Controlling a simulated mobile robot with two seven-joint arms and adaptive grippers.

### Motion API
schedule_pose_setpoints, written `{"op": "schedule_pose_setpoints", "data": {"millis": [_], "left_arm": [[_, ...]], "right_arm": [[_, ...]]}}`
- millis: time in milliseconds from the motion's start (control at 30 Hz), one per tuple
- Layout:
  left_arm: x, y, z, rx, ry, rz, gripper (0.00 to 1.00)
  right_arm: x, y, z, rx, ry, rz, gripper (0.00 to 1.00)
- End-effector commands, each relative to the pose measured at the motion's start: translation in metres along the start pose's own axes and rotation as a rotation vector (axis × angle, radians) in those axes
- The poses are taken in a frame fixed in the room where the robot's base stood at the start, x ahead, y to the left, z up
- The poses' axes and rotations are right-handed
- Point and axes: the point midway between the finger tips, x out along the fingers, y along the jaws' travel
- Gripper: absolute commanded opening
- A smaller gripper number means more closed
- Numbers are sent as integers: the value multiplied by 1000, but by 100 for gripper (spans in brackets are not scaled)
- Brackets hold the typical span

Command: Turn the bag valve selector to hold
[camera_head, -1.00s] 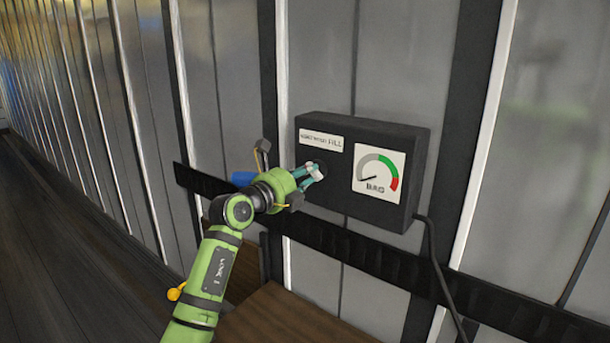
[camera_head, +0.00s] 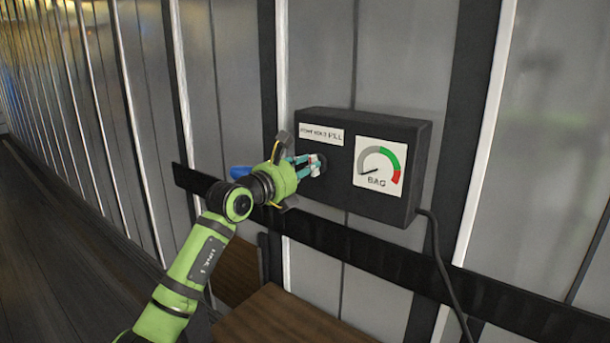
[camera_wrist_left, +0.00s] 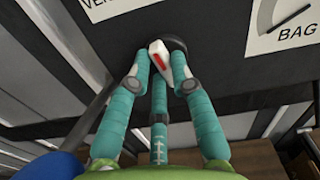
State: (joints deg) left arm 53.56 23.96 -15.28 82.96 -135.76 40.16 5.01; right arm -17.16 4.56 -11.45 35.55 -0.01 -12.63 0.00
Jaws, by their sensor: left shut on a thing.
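The black valve box (camera_head: 345,198) is mounted on the wall. It carries a white label (camera_head: 321,135) whose last word looks like FILL, and a BAG gauge (camera_head: 379,167) with its needle at the low left end. The selector is a white knob with a red mark (camera_wrist_left: 159,58) on a dark round base (camera_wrist_left: 177,44), below the label. My left gripper (camera_head: 311,166) is shut on the knob, its teal fingers around it. The fingers partly hide the knob, and I cannot tell which word it points to.
A dark rail (camera_head: 400,268) runs along the wall below the box. A black cable (camera_head: 439,265) hangs from the box's right side. A brown wooden surface (camera_head: 285,318) lies below. A blue object (camera_head: 240,171) shows behind my wrist. Open floor lies at left.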

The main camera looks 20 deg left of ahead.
Motion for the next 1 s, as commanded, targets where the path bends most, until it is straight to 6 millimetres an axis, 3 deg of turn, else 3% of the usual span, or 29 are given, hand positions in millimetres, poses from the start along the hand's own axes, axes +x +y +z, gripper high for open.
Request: {"op": "schedule_pose_setpoints", "data": {"millis": [400, 933, 967, 1000], "left_arm": [[0, -1, -1, 184, 2, 0, 0], [0, -1, -1, 207, 3, 0, 0], [0, -1, -1, 206, 3, 0, 30], [0, -1, -1, 206, 3, 0, 46]], "right_arm": [[18, 0, 2, 0, -1, 0, 0], [19, 0, 2, 0, -1, 0, 0], [19, 0, 2, 0, -1, 0, 0], [19, 0, 2, 0, -1, 0, 0]]}}
